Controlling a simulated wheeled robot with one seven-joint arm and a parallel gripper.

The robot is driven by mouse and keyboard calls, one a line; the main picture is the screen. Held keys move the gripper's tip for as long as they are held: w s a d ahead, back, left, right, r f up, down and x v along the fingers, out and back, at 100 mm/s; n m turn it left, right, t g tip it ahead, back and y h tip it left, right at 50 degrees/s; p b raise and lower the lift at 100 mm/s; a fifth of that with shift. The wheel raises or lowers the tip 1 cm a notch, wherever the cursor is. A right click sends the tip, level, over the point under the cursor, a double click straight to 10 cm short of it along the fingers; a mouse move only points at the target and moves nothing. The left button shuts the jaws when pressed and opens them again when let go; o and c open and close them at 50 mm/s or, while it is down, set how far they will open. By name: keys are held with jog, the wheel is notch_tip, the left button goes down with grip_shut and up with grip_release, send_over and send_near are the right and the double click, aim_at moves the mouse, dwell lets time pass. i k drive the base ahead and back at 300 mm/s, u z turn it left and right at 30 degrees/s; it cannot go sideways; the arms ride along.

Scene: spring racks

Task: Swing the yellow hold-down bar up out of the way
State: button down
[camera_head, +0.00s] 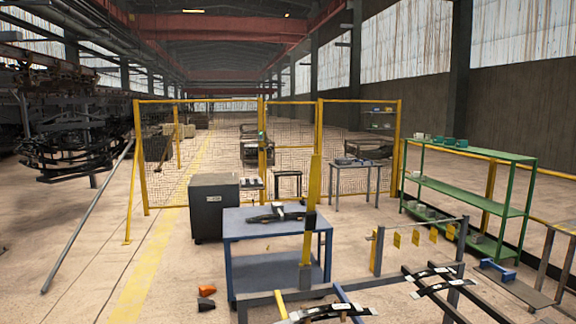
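A rack of dark grey rails (262,303) stands in the foreground, cut off by the bottom edge. Dark leaf springs with pale labels lie on it, one pair at the right (440,284) and one at the lower middle (332,312). A tall yellow bar (314,182) stands nearly upright at the rack, with a dark joint (308,222) and a yellow post (306,250) below it. A short yellow piece (280,304) tilts at the rack's lower left. I cannot tell for certain which yellow piece is the hold-down bar. My gripper is not in view.
A blue table (262,226) with a dark spring part stands behind the rack, beside a dark cabinet (214,202). Yellow tags (415,236) hang from a rail at right. Green shelves (470,190) and a yellow mesh fence (220,150) stand beyond. Floor at left is mostly clear.

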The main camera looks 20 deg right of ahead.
aim_at(311, 217)
jog(key=u, duration=0.65)
jog(key=i, duration=1)
jog(key=u, duration=0.7)
jog(key=i, duration=1.15)
jog(key=z, duration=0.65)
jog(key=i, duration=0.7)
jog(key=z, duration=0.65)
